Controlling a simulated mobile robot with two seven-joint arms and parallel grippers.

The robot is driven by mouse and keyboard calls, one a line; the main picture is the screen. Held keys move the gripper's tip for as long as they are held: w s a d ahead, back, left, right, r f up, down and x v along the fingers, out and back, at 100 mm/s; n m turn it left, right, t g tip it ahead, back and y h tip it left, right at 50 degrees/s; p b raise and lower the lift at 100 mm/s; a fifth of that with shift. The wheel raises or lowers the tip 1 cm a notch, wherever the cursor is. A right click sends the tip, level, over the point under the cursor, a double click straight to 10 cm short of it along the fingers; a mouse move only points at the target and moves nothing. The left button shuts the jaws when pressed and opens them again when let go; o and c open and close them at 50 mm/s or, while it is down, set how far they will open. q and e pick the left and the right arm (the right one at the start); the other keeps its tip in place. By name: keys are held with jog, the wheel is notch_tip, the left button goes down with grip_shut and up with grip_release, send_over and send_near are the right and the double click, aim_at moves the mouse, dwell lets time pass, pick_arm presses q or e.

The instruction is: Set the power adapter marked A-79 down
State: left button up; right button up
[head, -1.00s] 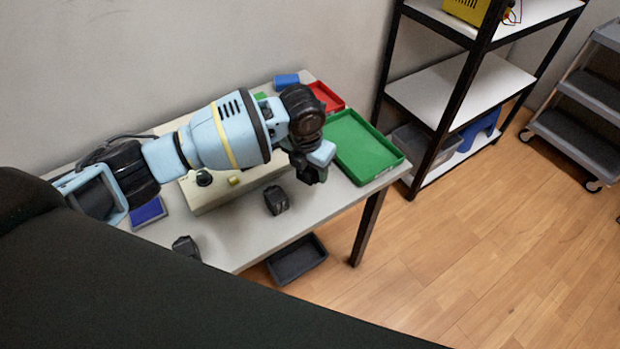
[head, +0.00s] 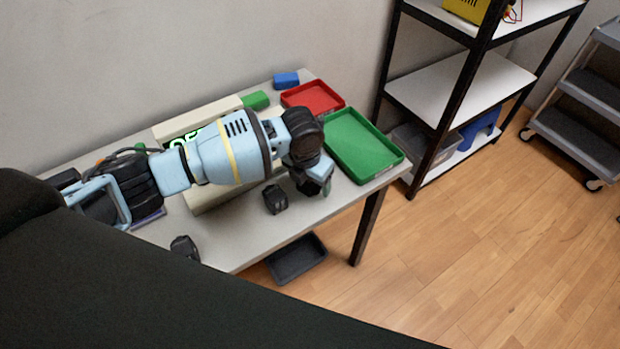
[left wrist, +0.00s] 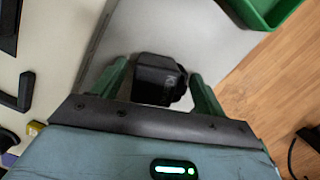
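A black power adapter (left wrist: 158,80) sits between the two green fingers of my left gripper (left wrist: 160,72) in the left wrist view, close to both fingertips. The held adapter is hard to separate from the dark wrist there. Two other black adapters (head: 276,199) and (head: 184,247) rest on the table. My right gripper is not in view.
The grey table (head: 235,255) has a front edge close by, with floor beyond. A green tray (head: 362,148), red tray (head: 313,97) and blue block (head: 286,80) are at its right end. A pale box (head: 205,203) lies under my arm. A black bin (head: 298,260) is below.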

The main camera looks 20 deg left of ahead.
pick_arm(q)
jog(key=shift+r, duration=0.35)
notch_tip(320, 180, up, 12)
jog(key=s+p, duration=0.1)
jog(key=shift+s+a+f, duration=0.25)
jog(key=shift+s, duration=0.1)
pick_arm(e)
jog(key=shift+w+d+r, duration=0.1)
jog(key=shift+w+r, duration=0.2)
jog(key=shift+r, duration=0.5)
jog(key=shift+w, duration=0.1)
pick_arm(q)
jog(key=s+d+f+n+t+h, duration=0.3)
jog(key=s+d+f+n+h, duration=0.3)
jog(key=s+d+f+n, duration=0.75)
jog(key=s+a+f+n+t+y, duration=0.1)
jog(key=s+a+f+n+y, duration=0.1)
jog(key=s+a+f+n, duration=0.3)
jog(key=s+a+f+n+t+y, duration=0.2)
jog(key=s+a+f+n, duration=0.4)
jog(key=s+a+n, duration=0.6)
jog(key=s+n, duration=0.5)
jog(key=n, duration=0.1)
jog(key=shift+s+f+n, duration=0.2)
jog(key=shift+s+n, duration=0.15)
jog(key=shift+s, duration=0.05)
